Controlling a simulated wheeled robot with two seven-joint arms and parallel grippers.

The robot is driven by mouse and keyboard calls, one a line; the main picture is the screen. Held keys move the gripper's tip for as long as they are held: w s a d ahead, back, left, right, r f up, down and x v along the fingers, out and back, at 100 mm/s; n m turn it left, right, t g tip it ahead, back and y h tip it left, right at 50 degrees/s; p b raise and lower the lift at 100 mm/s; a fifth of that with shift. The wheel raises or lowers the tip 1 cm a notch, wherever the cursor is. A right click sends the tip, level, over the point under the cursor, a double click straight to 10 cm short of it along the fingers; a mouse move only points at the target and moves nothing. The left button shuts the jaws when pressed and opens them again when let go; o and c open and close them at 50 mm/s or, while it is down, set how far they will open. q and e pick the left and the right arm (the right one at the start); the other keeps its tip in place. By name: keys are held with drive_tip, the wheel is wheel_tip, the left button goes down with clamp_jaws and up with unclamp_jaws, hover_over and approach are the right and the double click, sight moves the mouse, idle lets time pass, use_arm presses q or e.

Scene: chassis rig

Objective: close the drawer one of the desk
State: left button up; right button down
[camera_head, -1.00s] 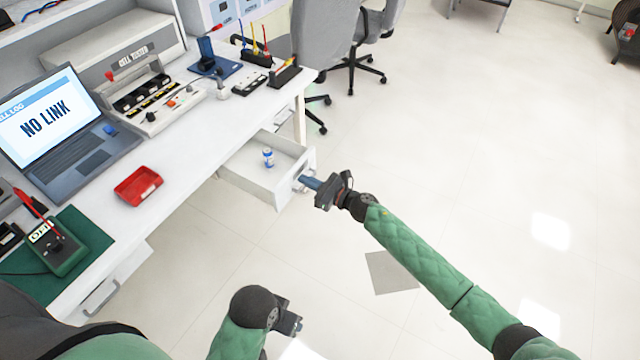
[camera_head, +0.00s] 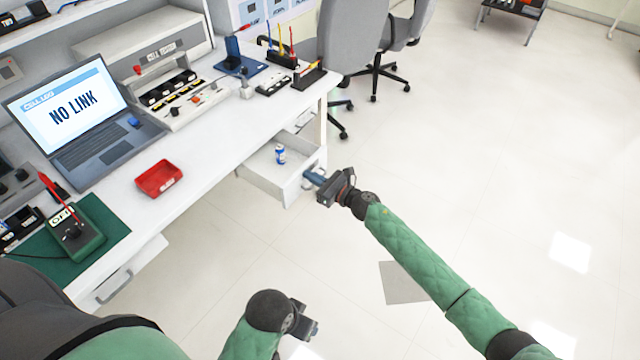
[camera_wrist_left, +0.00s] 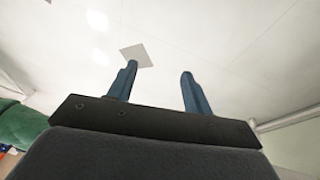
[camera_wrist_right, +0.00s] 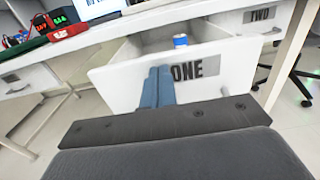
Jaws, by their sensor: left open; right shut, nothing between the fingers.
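Drawer one (camera_head: 272,175) of the white desk (camera_head: 212,128) is pulled partly open in the head view. A blue and white can (camera_head: 280,154) stands inside it. In the right wrist view the drawer front (camera_wrist_right: 216,82) carries the label "ONE" (camera_wrist_right: 195,70). My right gripper (camera_head: 314,179) is shut and empty, its fingertips at the drawer front near the handle; the fingers (camera_wrist_right: 157,86) cover the handle area, so I cannot tell if they touch. My left gripper (camera_head: 310,328) is open and empty over the floor; its spread fingers show in the left wrist view (camera_wrist_left: 157,82).
A laptop (camera_head: 85,115), a red tray (camera_head: 159,179) and a green mat (camera_head: 112,228) lie on the desk. Drawer "TWO" (camera_wrist_right: 262,14) shows beside drawer one. Office chairs (camera_head: 352,40) stand behind the desk's far end. The floor at right is clear.

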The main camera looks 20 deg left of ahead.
use_arm(q)
drive_tip(key=w+d+f+t+h+b, duration=0.1)
drive_tip(key=w+d+f+h+b, duration=0.1)
drive_tip(key=d+f+b, duration=0.3)
use_arm(e)
drive_tip(key=p+x, duration=0.1)
drive_tip(key=x, duration=0.7)
drive_tip(key=shift+w+a+f, duration=0.1)
drive_tip(key=shift+a+f, duration=0.1)
drive_tip(key=shift+a, duration=0.05)
drive_tip(key=b, duration=0.3)
hover_over(276, 171)
drive_tip(key=b+x, duration=0.3)
drive_tip(key=x, duration=0.2)
drive_tip(key=shift+w+r, duration=0.1)
drive_tip(key=shift+a+r, duration=0.1)
drive_tip(key=shift+r, duration=0.15)
use_arm(q)
wheel_tip(276, 171, down, 29)
drive_tip(key=d+t, duration=0.2)
drive_tip(key=t, duration=0.1)
drive_tip(key=shift+s+f+t, duration=0.2)
drive_tip(key=shift+t, duration=0.1)
use_arm(e)
drive_tip(key=shift+r, duration=0.1)
